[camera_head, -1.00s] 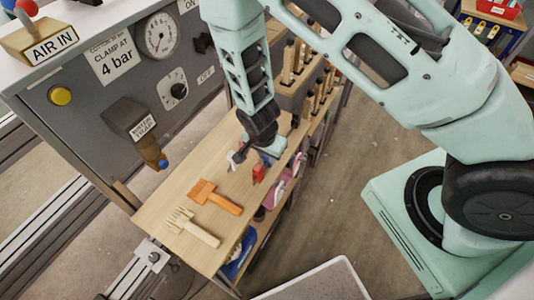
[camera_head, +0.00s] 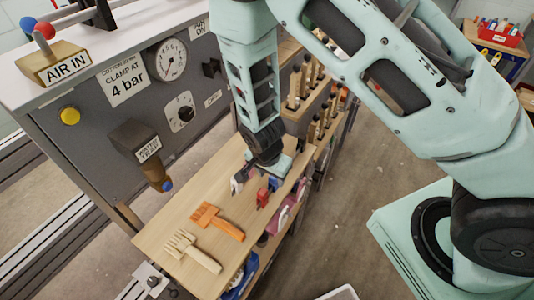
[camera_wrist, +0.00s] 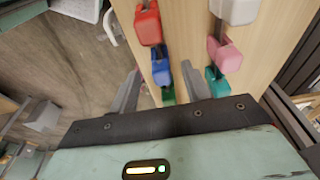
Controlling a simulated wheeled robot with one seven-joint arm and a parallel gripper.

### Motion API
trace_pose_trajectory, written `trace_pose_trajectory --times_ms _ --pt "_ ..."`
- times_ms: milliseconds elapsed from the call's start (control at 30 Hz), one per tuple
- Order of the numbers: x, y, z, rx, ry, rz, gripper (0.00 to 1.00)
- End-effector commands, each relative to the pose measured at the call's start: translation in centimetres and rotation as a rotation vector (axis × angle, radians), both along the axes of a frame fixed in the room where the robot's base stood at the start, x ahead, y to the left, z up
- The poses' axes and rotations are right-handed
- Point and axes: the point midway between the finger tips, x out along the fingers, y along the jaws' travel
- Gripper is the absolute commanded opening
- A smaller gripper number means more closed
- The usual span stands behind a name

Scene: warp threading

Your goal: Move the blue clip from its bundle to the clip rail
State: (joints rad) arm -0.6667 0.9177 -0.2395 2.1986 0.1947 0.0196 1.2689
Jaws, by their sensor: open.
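In the wrist view the blue clip (camera_wrist: 162,72) lies between the spread fingers of my gripper (camera_wrist: 160,72), in a line with a red clip (camera_wrist: 148,24) and a green clip that is partly hidden by the gripper body. My gripper is open, and I see no finger contact with the blue clip. In the head view my gripper (camera_head: 255,178) is low over the wooden table (camera_head: 160,222), beside the blue clip (camera_head: 273,184) and the red clip. I cannot pick out the clip rail with certainty.
A second line of white (camera_wrist: 236,10), pink (camera_wrist: 225,54) and teal (camera_wrist: 214,82) clips is close to the right finger. An orange tool (camera_head: 218,220) and a pale wooden fork (camera_head: 192,252) lie on the table. A grey panel (camera_head: 90,130) stands along its left.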

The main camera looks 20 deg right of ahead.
Motion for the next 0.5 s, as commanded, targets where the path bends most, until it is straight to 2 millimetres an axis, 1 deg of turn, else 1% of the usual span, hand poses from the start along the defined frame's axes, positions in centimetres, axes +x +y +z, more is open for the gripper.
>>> trace_pose_trajectory --times_ms 33,500 --pt "0.0 0.3 1.1 0.003 -0.006 0.002 0.48" --pt "-1.2 1.8 11.0 0.003 -0.004 0.004 0.48"
